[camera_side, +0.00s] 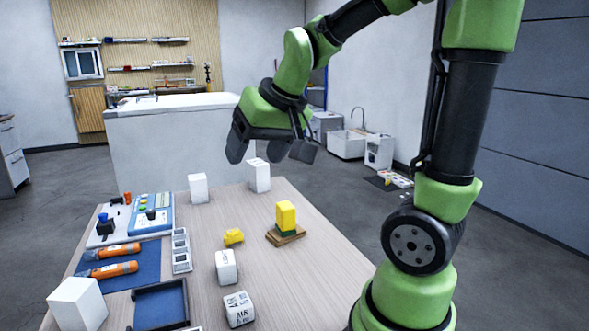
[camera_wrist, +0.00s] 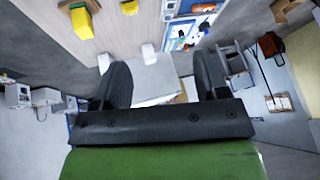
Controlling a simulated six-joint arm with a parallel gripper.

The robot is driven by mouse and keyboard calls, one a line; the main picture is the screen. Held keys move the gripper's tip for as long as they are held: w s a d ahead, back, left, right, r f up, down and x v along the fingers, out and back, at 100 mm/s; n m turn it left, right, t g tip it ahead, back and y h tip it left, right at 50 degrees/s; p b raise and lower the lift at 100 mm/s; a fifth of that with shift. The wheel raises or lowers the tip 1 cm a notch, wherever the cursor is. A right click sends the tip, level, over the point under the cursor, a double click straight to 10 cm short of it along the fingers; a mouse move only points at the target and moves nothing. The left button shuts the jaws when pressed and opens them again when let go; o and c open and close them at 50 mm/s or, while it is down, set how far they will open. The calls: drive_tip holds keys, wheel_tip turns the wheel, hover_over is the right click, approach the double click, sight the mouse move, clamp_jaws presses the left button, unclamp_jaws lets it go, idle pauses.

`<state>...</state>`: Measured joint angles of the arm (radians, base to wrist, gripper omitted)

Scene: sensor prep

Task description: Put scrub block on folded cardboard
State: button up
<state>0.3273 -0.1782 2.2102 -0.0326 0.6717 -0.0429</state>
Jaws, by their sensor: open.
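The scrub block (camera_side: 286,215), a yellow block with a green bottom layer, stands upright on the folded cardboard (camera_side: 273,239), a flat brown stack on the table. In the wrist view the yellow block (camera_wrist: 82,22) is at the top left, with brown cardboard (camera_wrist: 93,5) showing beside it. My gripper (camera_side: 270,150) is open and empty, high above the far end of the table and clear of the block. Its two dark fingers are spread apart in the wrist view (camera_wrist: 161,80).
A small yellow object (camera_side: 233,236) lies left of the cardboard. White boxes (camera_side: 198,188) and (camera_side: 259,175) stand at the table's far end. Orange cylinders (camera_side: 113,270), a blue device (camera_side: 152,215) and a dark blue tray (camera_side: 160,305) fill the left side. The table's right side is clear.

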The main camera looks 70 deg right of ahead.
drive_tip(key=s+a+r+n+t+y, duration=0.1)
drive_tip(key=s+a+n+y, duration=0.1)
drive_tip(key=s+a, duration=0.7)
drive_tip(key=shift+s+a+r+y, duration=0.2)
drive_tip(key=shift+s+a+y, duration=0.25)
drive_tip(key=shift+s, duration=0.2)
